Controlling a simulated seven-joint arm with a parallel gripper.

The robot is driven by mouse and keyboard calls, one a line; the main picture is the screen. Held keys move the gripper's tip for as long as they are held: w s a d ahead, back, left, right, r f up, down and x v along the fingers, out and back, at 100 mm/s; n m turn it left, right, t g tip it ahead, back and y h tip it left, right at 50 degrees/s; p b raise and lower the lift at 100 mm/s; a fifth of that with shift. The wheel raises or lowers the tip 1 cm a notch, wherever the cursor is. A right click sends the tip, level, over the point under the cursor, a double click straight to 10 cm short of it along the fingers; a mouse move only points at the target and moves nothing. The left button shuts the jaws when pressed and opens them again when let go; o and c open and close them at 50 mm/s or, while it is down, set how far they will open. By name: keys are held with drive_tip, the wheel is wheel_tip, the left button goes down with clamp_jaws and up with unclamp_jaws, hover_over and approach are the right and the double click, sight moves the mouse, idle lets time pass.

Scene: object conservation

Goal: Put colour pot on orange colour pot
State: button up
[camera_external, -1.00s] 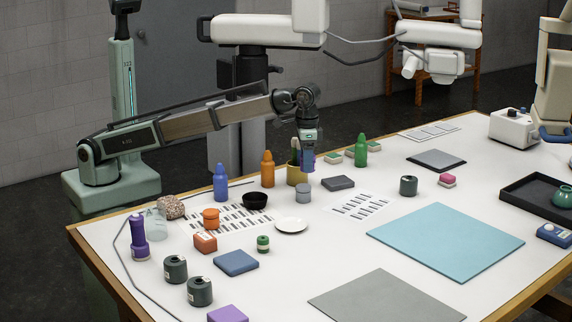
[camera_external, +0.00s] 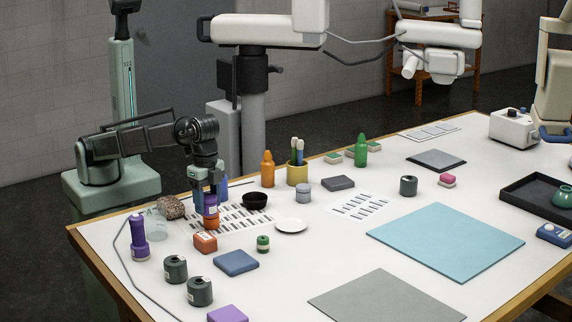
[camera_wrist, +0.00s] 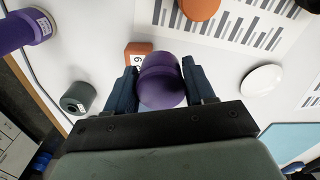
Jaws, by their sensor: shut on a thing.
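My gripper (camera_external: 210,190) is shut on a purple colour pot (camera_external: 210,204). The purple pot also shows between both fingers in the wrist view (camera_wrist: 160,82). In the outside view it appears just above the orange colour pot (camera_external: 211,223), which stands on the striped sheet. In the wrist view the orange pot (camera_wrist: 198,8) is at the top edge, partly cut off and apart from the purple pot in the picture. I cannot tell the height between the two pots.
An orange block (camera_external: 205,242) stands close in front of the orange pot. A black bowl (camera_external: 255,201) and white plate (camera_external: 291,225) lie to the right. A purple bottle (camera_external: 139,236) stands at left.

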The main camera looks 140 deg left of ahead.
drive_tip(key=s+d+m, duration=0.2)
drive_tip(key=d+m, duration=0.1)
drive_tip(key=d, duration=0.7)
drive_tip(key=s+a+r+n, duration=0.2)
drive_tip(key=a+r+n, duration=0.1)
drive_tip(key=a+n, duration=0.55)
drive_tip(key=s+a+r+n, duration=0.35)
drive_tip(key=a+n, duration=0.25)
drive_tip(key=n, duration=0.6)
drive_tip(key=shift+n, duration=0.25)
drive_tip(key=shift+w+d+f, duration=0.1)
drive_tip(key=shift+w+f, duration=0.05)
drive_tip(key=shift+f, duration=1.5)
drive_tip(key=shift+w+f, duration=0.15)
drive_tip(key=shift+f, duration=1.5)
drive_tip(key=shift+w+d+f, duration=0.1)
drive_tip(key=shift+w+f, duration=0.05)
drive_tip(key=shift+f, duration=1.5)
drive_tip(key=shift+f, duration=0.15)
drive_tip(key=o, duration=1.1)
drive_tip(key=shift+c, duration=0.2)
wheel_tip(320, 180, up, 8)
